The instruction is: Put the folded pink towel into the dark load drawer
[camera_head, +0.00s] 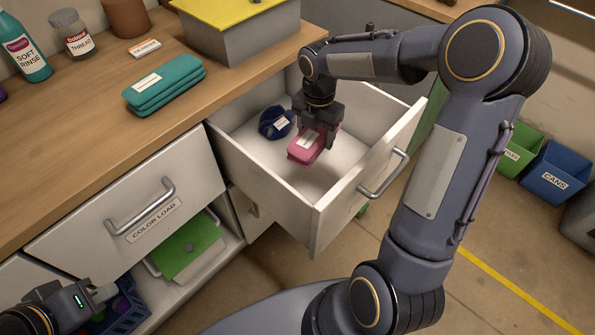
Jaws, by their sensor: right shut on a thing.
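The folded pink towel (304,147), with a white label, is in my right gripper (318,140). My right gripper is shut on it, pointing down, within the walls of an open white drawer (263,187). Whether the towel touches the drawer floor is hard to tell. A dark blue folded item (275,122) with a label lies in the same drawer, left of the towel. No label shows on this drawer's visible outside. My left gripper (104,294) is low at the left, before the lower shelf; its finger opening cannot be made out.
A shut drawer labelled COLOR LOAD (130,205) is left of the open one. Folded teal towels (164,86), a soft rinse bottle (24,50), a jar (72,33) and a yellow-lidded grey box (240,40) stand on the wooden counter. Green (518,150) and blue (555,172) bins are at right.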

